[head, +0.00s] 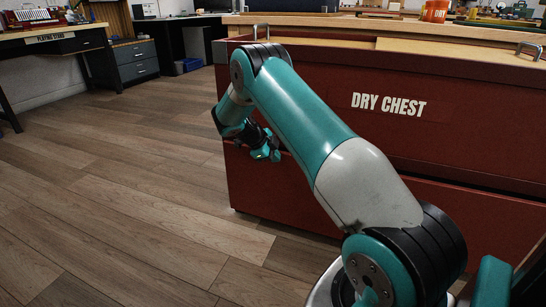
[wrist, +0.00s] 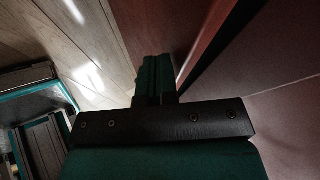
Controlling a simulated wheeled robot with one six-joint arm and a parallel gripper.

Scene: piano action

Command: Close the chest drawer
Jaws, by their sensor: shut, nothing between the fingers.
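The dark red chest (head: 470,122) labelled "DRY CHEST" fills the right half of the head view. A dark seam runs across its front below the label, between an upper panel and a lower red panel (head: 440,205). I cannot tell for sure how far the drawer stands out. My gripper (head: 265,153) is shut and empty, low in front of the chest's left part. In the wrist view its fingers (wrist: 154,78) are together beside a red face (wrist: 275,75) with a dark gap. Whether they touch it is unclear. My arm hides part of the front.
Metal handles (head: 530,49) sit along the chest's top edge, with pale wood behind. An orange tub (head: 435,11) stands on the worktop behind. A desk (head: 60,42) and grey drawer unit (head: 138,62) stand far left. The wooden floor (head: 110,190) left of the chest is clear.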

